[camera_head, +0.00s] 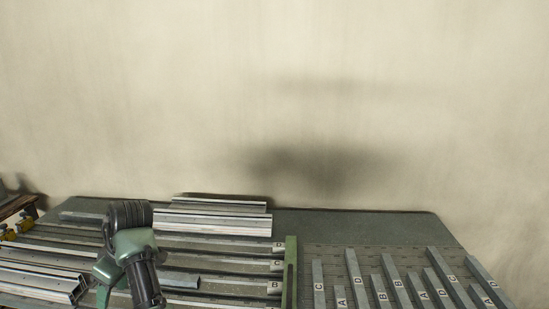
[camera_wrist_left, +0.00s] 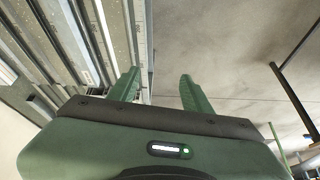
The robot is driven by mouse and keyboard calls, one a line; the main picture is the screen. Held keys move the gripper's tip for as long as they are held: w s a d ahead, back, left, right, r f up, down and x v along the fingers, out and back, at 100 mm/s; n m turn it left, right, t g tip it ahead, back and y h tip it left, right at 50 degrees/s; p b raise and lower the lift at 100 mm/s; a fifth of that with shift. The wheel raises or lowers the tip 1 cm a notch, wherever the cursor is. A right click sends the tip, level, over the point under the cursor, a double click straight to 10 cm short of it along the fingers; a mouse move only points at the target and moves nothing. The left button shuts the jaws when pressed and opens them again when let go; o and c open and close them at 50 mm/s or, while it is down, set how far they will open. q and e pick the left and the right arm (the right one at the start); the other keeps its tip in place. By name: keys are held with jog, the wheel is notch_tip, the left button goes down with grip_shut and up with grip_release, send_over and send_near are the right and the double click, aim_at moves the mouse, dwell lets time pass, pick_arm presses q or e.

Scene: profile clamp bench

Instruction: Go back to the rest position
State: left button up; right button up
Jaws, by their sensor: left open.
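My left gripper (camera_wrist_left: 159,82) shows in the left wrist view with its two green fingers apart and nothing between them. In the head view, my green and dark left wrist (camera_head: 132,245) is over the left half of the bench and hides part of the profiles there. The gripper's fingertips cannot be made out clearly in that view. My right gripper is in neither view.
The bench (camera_head: 365,224) holds long silver profiles (camera_head: 213,222) at left, in rows marked with letters. A green upright bar (camera_head: 290,270) separates them from several lettered grey bars (camera_head: 318,283) at right. Yellow-knobbed clamps (camera_head: 25,222) stand at far left. The bench's back strip is mostly clear.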

pick_arm(q)
jog(key=s+f+m+t, duration=0.3)
jog(key=s+f+m, duration=0.5)
jog(key=s+f, duration=0.6)
jog(key=s+d+f+m+h, duration=0.25)
jog(key=s+d+m, duration=0.25)
jog(key=s+d, duration=0.3)
jog(key=s+d+f+m+h, duration=0.2)
jog(key=s+d+m+h, duration=0.15)
jog(key=s+d, duration=0.55)
notch_tip(320, 180, down, 32)
jog(key=s+m+g+b, duration=0.1)
jog(key=s+b, duration=0.1)
jog(key=b, duration=0.2)
jog(key=s+a+f+b, duration=0.1)
jog(key=s+f, duration=0.7)
jog(key=s+a+f+g+y+b, duration=0.1)
jog(key=s+a+f, duration=0.1)
jog(key=s+f, duration=0.6)
jog(key=shift+a+f+g, duration=0.25)
jog(key=shift+f+g, duration=0.05)
jog(key=shift+f, duration=0.2)
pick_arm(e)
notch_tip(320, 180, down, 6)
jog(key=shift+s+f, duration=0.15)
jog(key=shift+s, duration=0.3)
